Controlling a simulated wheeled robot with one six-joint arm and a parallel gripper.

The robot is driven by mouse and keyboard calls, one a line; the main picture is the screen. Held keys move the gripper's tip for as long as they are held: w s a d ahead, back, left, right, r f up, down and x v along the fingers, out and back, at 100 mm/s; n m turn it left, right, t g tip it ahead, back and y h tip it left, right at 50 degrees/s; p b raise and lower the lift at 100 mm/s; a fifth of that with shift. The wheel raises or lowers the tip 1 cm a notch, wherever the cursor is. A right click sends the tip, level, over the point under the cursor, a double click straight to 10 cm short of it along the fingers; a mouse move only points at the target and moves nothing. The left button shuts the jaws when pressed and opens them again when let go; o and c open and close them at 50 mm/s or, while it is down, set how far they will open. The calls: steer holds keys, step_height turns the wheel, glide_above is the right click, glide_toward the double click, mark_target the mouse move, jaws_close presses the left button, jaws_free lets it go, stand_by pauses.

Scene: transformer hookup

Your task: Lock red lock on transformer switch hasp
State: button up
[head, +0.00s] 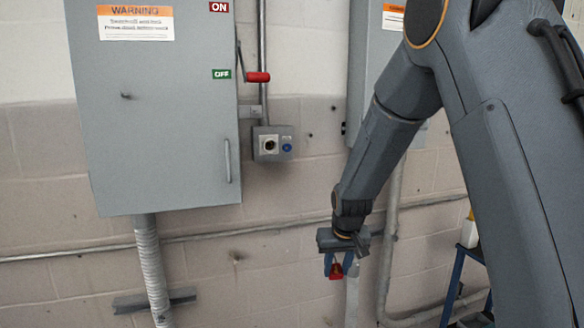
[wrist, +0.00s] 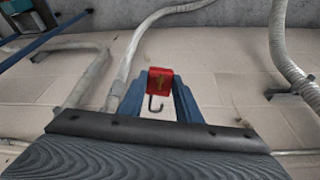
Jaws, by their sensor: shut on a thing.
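My gripper (head: 338,263) is low in front of the wall, right of and below the left grey cabinet. Its blue fingers are shut on the red lock (head: 335,273). The transformer switch lever (head: 257,77) has a red handle and is on the cabinet's right side, beside the green OFF label (head: 222,74). A small grey tab (head: 248,112) is below it; I cannot tell whether this is the hasp.
The left grey cabinet (head: 155,165) has a door handle. A small control box (head: 273,143) with a black knob and blue button is beside it. A second cabinet (head: 366,70) is partly behind my arm. Conduits (head: 150,265) run along the wall. A blue stand (head: 456,280) is at lower right.

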steer(key=w+a+r+t+y+b, duration=0.1)
steer(key=w+a+r+t, duration=0.15)
steer(key=r, duration=0.45)
steer(key=w+a+r+n+t, duration=0.1)
steer(key=a+r+t, duration=0.2)
steer(key=r, duration=0.3)
steer(key=w+a+r+t+y+b, duration=0.1)
steer(key=a+r+t, duration=0.2)
steer(key=r, duration=0.4)
steer(key=s+a+r+t+y, duration=0.1)
steer(key=s+a+r+t, duration=0.1)
steer(key=r, duration=0.7)
steer(key=s+a+r+n+t+y, duration=0.1)
steer(key=s+a+r+t, duration=0.1)
steer(key=r, duration=0.7)
steer(key=shift+s+a+r+t+y+b, duration=0.2)
steer(key=shift+a+t+y+b, duration=0.15)
steer(key=shift+t, duration=0.2)
steer(key=shift+f, duration=0.1)
steer(key=w+a, duration=0.4)
steer(key=w, duration=0.1)
steer(key=shift+a+b, duration=0.25)
steer(key=shift+b, duration=0.2)
steer(key=shift+s+a, duration=0.25)
steer(key=shift+a, duration=0.45)
steer(key=shift+f+b, duration=0.55)
steer(key=shift+f, duration=0.45)
stand_by(0.5)
